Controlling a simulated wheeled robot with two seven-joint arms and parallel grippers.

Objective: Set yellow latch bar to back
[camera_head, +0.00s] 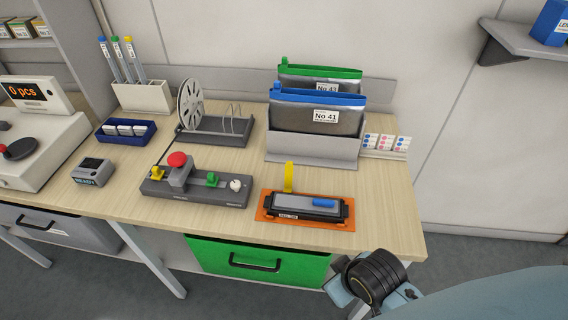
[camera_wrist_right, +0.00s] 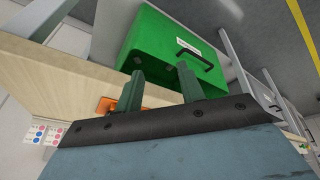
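The yellow latch bar (camera_head: 288,177) stands roughly upright at the back left of a black-and-grey fixture on an orange base (camera_head: 264,215), near the table's front right. A blue block (camera_head: 323,203) lies on the fixture's top. My right gripper shows in the right wrist view (camera_wrist_right: 162,80), its two fingers apart with nothing between them. In the head view my right wrist is beyond the table's front edge, below and right of the fixture. A bit of the orange base (camera_wrist_right: 103,105) shows behind a finger in the wrist view; the latch bar is not visible there. My left gripper is out of view.
A grey control box (camera_head: 195,190) with a red button and coloured knobs stands left of the fixture. A grey bin (camera_head: 312,148) with blue and green pouches is behind it. A green drawer (camera_head: 260,262) is under the table edge. Some bare tabletop lies right of the fixture.

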